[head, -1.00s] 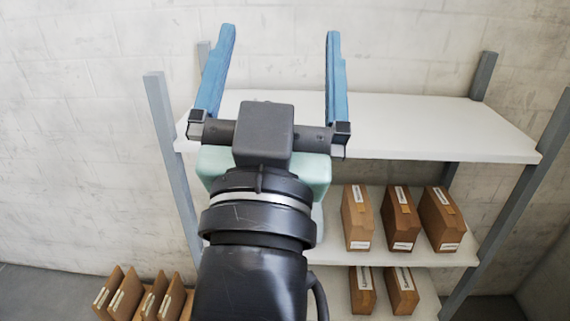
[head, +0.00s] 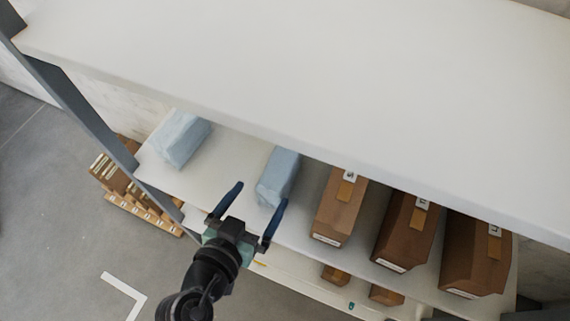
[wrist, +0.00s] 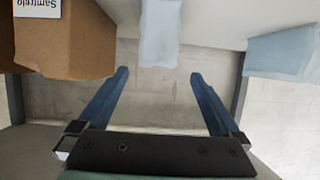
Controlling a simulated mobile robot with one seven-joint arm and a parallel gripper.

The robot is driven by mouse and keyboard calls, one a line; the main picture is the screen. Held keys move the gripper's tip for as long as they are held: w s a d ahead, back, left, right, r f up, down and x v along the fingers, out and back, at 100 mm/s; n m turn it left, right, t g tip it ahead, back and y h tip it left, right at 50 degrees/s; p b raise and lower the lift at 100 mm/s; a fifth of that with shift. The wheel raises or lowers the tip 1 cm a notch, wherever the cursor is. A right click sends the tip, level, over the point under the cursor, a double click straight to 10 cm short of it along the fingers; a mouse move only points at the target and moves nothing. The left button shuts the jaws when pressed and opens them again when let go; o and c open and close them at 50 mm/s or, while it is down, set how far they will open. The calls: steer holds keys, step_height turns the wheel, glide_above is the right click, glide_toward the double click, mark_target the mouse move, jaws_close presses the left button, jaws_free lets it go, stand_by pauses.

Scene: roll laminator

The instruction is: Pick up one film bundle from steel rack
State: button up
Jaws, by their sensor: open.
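Two pale blue wrapped blocks, which look like film bundles, lie on the rack's middle shelf (head: 225,168). The left bundle (head: 182,138) is near the shelf's left end. The second bundle (head: 278,177) lies between it and the brown boxes. My gripper (head: 261,193) is open and empty at the shelf's front, its fingers pointing toward the second bundle. In the wrist view, this bundle (wrist: 160,34) is just beyond the gap between the fingertips (wrist: 159,75), apart from them. The other bundle (wrist: 283,52) is at the upper right there.
Brown labelled boxes (head: 340,208) stand right of the second bundle; one (wrist: 65,40) is near in the wrist view. The rack's top shelf (head: 300,85) overhangs the bundles. A grey post (head: 80,115) is at left. More boxes sit lower, and brown packages (head: 135,195) are at left.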

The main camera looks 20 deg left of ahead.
steer(key=p, duration=0.2)
glide_above(281, 178)
step_height(281, 178, down, 4)
steer(key=c, duration=1.1)
